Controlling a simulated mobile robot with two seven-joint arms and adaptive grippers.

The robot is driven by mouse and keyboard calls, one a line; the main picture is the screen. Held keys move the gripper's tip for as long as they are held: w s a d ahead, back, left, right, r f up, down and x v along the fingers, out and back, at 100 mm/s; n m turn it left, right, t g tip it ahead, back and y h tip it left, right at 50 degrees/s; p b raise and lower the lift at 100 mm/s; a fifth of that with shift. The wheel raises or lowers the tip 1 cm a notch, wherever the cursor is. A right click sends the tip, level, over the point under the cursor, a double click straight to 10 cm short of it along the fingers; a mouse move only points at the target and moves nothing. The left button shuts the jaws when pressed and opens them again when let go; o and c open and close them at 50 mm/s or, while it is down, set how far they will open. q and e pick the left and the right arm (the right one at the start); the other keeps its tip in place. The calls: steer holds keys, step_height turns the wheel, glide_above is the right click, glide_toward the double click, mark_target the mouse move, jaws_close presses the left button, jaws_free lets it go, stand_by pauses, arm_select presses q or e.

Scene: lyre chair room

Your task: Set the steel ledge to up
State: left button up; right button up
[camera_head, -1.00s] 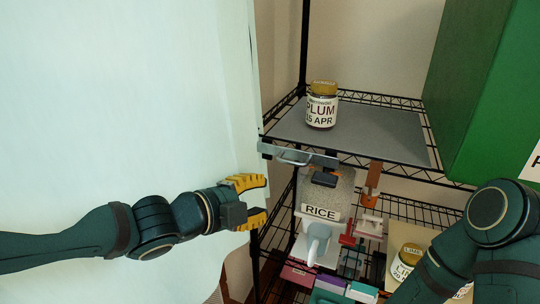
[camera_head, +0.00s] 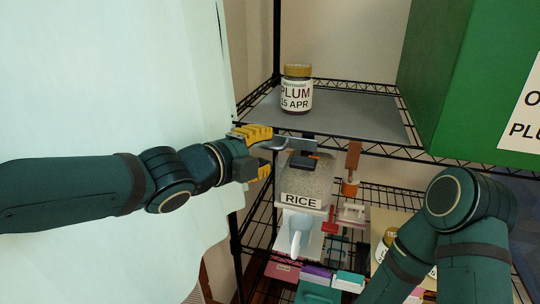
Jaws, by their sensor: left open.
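My left gripper has yellow finger pads, is open, and is at the ledge's left end. One finger is near the bar's top and the other lies below it. I cannot tell whether they touch it. My right arm shows at the lower right, but its gripper is out of the picture.
A plum jar (camera_head: 297,90) stands on the upper shelf (camera_head: 355,115). A rice dispenser (camera_head: 305,185) hangs below the ledge. A pale panel (camera_head: 110,80) is at the left and a green box (camera_head: 465,90) at the right.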

arm_select(q)
steer(key=shift+x, duration=1.35)
steer(key=shift+o, duration=0.3)
jaws_close()
steer(key=shift+r, duration=0.1)
